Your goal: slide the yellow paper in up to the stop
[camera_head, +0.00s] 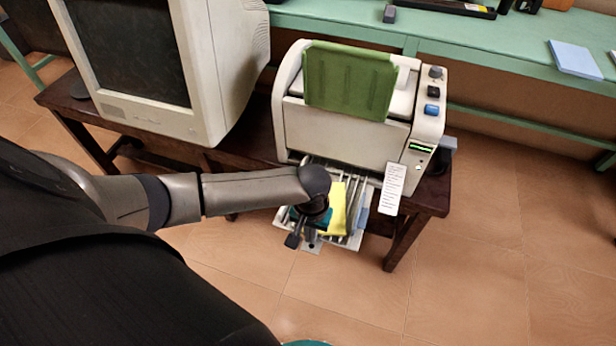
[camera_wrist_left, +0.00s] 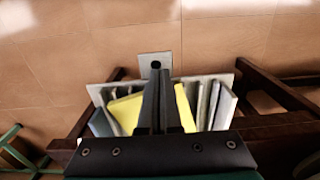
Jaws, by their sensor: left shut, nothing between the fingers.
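In the left wrist view the yellow paper (camera_wrist_left: 127,112) shows on both sides of my fingers. My left gripper (camera_head: 301,236) is shut and empty, over the rack beside the yellow paper. Its closed fingers also show in the left wrist view (camera_wrist_left: 158,78); I cannot tell whether they touch the paper. The stop cannot be made out for certain. My right gripper is not in view.
The machine (camera_head: 345,135) with a green tray (camera_head: 348,82) stands on a dark wooden table (camera_head: 432,190), right of a bulky monitor (camera_head: 165,60). A white label (camera_head: 391,188) hangs at the machine's front. Floor in front is clear.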

